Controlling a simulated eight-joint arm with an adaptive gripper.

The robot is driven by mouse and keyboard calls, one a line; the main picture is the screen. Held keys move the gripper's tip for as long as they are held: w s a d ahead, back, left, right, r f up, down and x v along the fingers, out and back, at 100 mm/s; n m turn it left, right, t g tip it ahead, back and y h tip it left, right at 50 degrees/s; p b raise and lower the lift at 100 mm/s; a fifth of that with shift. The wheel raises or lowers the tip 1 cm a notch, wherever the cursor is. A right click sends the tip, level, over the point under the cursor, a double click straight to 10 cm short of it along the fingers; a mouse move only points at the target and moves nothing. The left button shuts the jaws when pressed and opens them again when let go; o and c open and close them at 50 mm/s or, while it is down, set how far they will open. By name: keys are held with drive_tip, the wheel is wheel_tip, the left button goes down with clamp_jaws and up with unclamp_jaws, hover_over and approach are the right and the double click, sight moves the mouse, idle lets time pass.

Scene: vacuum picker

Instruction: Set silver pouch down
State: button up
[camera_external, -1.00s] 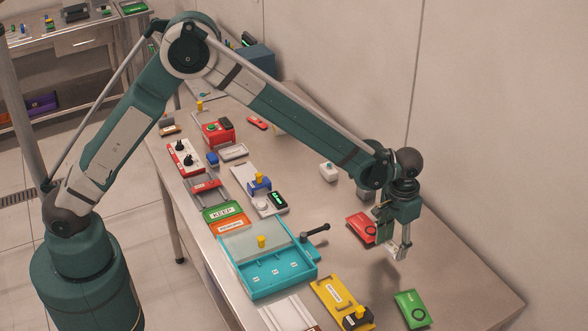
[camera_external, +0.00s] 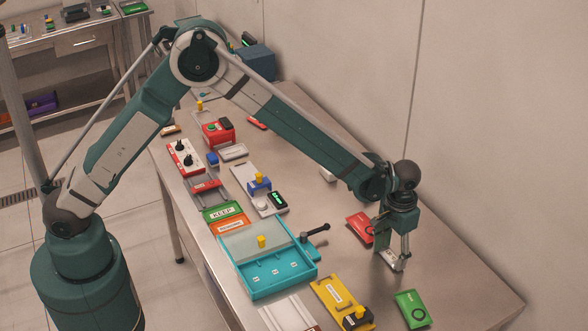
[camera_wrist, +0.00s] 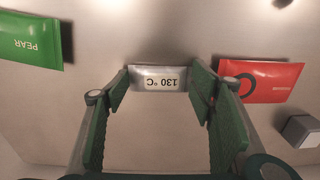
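The silver pouch (camera_wrist: 158,78) carries a "130 °C" label that reads upside down in the wrist view. It spans the gap between the fingertips of my gripper (camera_wrist: 160,80), its ends against them. In the external view my gripper (camera_external: 392,262) points down low over the bare right part of the table, with the pale pouch (camera_external: 391,258) between its fingers. The pouch is at or just above the steel top; I cannot tell whether it touches. The fingers partly hide it in the external view.
A red pouch (camera_external: 359,228) lies close behind my gripper and a green pouch (camera_external: 411,309) lies in front. A yellow plate (camera_external: 335,293) and a teal tray (camera_external: 313,277) are to the left. Bare table (camera_external: 450,265) extends right, toward the wall.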

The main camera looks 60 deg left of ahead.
sight(389, 254)
drive_tip(key=shift+o, duration=0.5)
drive_tip(key=shift+r, duration=0.15)
wheel_tip(389, 254, up, 12)
drive_tip(key=shift+p, duration=0.3)
idle(0.5)
drive_tip(key=s+a+r+t, duration=0.3)
drive_tip(key=s+a+r, duration=1.5)
drive_tip(key=a+r, duration=0.2)
drive_tip(key=s+a+t, duration=0.1)
drive_tip(key=s+a, duration=0.3)
drive_tip(key=s, duration=0.4)
drive_tip(key=s+a+f+t, duration=0.1)
drive_tip(key=s+a, duration=0.4)
drive_tip(key=s, duration=0.4)
drive_tip(key=s+a+t, duration=0.2)
drive_tip(key=s+a, duration=0.2)
drive_tip(key=s, duration=0.4)
drive_tip(key=shift+s+a+f, duration=0.15)
drive_tip(key=shift+s+a, duration=0.1)
drive_tip(key=shift+s, duration=0.1)
